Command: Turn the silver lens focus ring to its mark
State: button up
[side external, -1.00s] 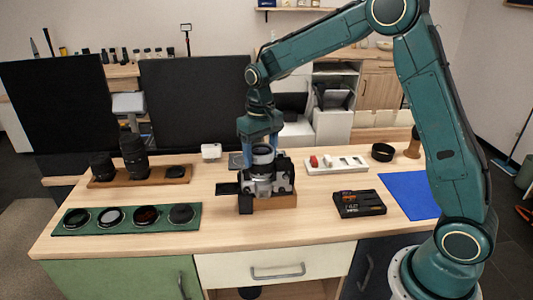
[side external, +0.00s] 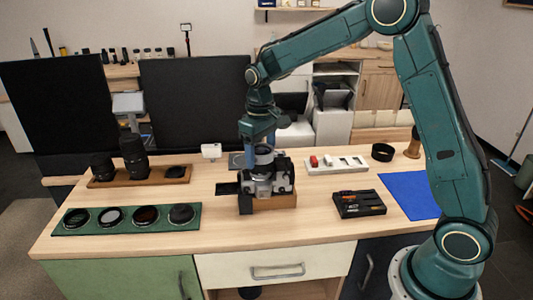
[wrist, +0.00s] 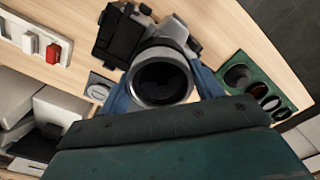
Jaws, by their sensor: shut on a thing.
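The camera (side external: 262,185) sits on a wooden block (side external: 284,201) with its lens pointing up. The silver lens focus ring (side external: 264,158) is at the top of the camera; in the wrist view the silver ring (wrist: 144,88) surrounds the dark lens opening. My gripper (side external: 262,152) is above the camera, with its blue fingers down on both sides of the lens. In the wrist view my gripper (wrist: 163,92) is shut on the ring, one finger at its left and one at its right. The mark on the ring is too small to make out.
A green mat (side external: 130,228) with several round filters lies at the front left. A wooden tray (side external: 145,180) with lenses stands behind it. A white tray (side external: 322,169), a black box (side external: 357,203) and a blue mat (side external: 408,195) lie to the right.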

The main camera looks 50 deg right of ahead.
jog(key=shift+n, duration=1.2)
jog(key=shift+n, duration=0.9)
jog(key=shift+r, duration=0.1)
jog(key=o, duration=1.1)
jog(key=shift+c, duration=0.2)
jog(key=shift+r, duration=0.1)
